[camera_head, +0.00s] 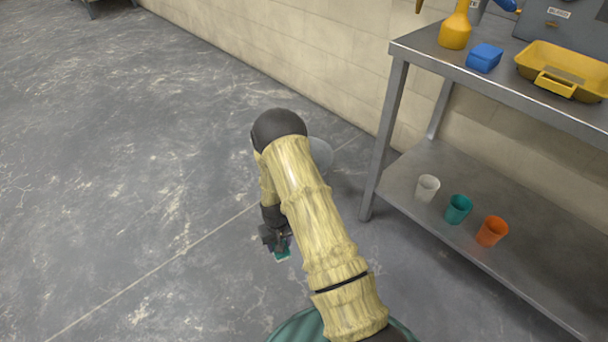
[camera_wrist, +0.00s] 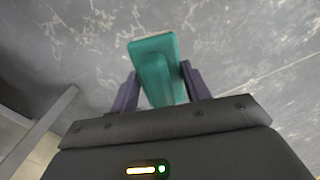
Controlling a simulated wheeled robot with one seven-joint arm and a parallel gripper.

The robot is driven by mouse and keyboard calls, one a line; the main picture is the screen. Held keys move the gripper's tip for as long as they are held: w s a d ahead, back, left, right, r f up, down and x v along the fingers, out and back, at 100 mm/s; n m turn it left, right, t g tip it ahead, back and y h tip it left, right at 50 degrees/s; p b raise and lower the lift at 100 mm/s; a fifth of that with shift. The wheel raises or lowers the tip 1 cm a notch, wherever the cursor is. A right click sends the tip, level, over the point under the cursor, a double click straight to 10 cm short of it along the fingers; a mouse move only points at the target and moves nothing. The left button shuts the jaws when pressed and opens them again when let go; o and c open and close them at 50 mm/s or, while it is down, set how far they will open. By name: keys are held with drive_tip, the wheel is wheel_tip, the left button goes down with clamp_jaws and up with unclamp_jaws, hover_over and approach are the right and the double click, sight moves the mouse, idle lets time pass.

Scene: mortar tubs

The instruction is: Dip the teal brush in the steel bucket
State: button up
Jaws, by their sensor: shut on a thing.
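My gripper (camera_head: 277,243) hangs low over the floor in the head view, left of the shelf unit. It is shut on the teal brush (camera_head: 283,255), and only a small teal part of it shows there. In the wrist view the teal brush (camera_wrist: 155,70) stands out between the two dark fingers (camera_wrist: 160,88) as a teal block. Its bristles cannot be made out. A grey round vessel (camera_head: 322,153), which looks like the steel bucket, stands on the floor near the wall, behind and right of my gripper. My arm hides much of it.
A metal shelf unit (camera_head: 400,75) stands at right. Its lower shelf holds a white cup (camera_head: 427,188), a teal cup (camera_head: 458,209) and an orange cup (camera_head: 491,231). Open floor lies left.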

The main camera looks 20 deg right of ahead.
idle(0.5)
wheel_tip(320, 180, up, 4)
drive_tip(key=p, duration=0.3)
drive_tip(key=shift+p, duration=0.35)
wheel_tip(320, 180, up, 16)
idle(0.5)
